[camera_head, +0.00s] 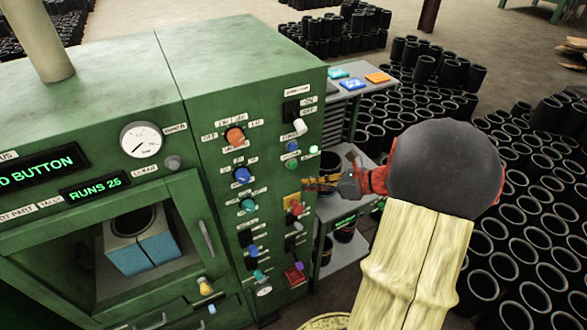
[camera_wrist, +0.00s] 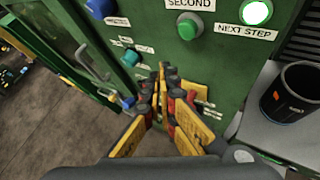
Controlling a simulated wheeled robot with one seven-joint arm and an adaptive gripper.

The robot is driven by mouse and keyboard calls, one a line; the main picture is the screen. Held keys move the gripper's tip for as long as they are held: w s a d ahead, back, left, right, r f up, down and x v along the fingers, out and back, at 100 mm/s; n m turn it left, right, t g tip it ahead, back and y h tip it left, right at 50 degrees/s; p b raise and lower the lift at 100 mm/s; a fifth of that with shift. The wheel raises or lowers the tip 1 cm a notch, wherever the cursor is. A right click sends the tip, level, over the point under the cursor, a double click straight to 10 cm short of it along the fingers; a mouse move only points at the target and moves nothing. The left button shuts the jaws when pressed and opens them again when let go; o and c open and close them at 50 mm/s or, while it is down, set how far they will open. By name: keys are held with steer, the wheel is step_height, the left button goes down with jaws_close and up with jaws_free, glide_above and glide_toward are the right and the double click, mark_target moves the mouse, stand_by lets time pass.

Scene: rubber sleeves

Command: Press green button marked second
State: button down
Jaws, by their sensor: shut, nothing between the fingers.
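The green button (camera_wrist: 188,28) sits on the green panel directly under a label reading SECOND, near the top of the wrist view. It also shows in the head view (camera_head: 292,164) on the cabinet's right column. My gripper (camera_wrist: 168,78) is shut and empty, its yellow and red fingers together. In the wrist view its tips lie below the button, apart from it in the picture. In the head view my gripper (camera_head: 310,185) is in front of the panel, just below and right of the button; the tips hide part of the panel there.
A lit button (camera_wrist: 257,12) marked NEXT STEP is right of the green one. A blue knob (camera_wrist: 100,8) is at left. A shelf with a black sleeve (camera_wrist: 290,92) stands at right. The cabinet (camera_head: 240,80) carries several other knobs. Many black sleeves (camera_head: 500,215) cover the floor.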

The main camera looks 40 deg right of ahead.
steer(key=shift+w+d, duration=0.2)
steer(key=shift+w, duration=0.55)
steer(key=shift+w+d, duration=0.15)
steer(key=shift+w, duration=0.6)
steer(key=shift+w+d, duration=0.2)
steer(key=shift+w, duration=0.55)
steer(key=shift+w+d, duration=0.1)
steer(key=shift+w, duration=0.3)
steer(key=shift+w+d, duration=0.1)
steer(key=shift+w, duration=0.2)
steer(key=shift+s, duration=0.15)
stand_by(0.6)
steer(key=shift+s+a+p, duration=0.2)
steer(key=shift+s+p, duration=0.2)
steer(key=shift+s, duration=0.2)
steer(key=shift+s, duration=0.1)
steer(key=s, duration=0.2)
steer(key=s+a+p, duration=0.1)
steer(key=s, duration=0.1)
steer(key=shift+s+a, duration=0.1)
steer(key=shift+s, duration=0.25)
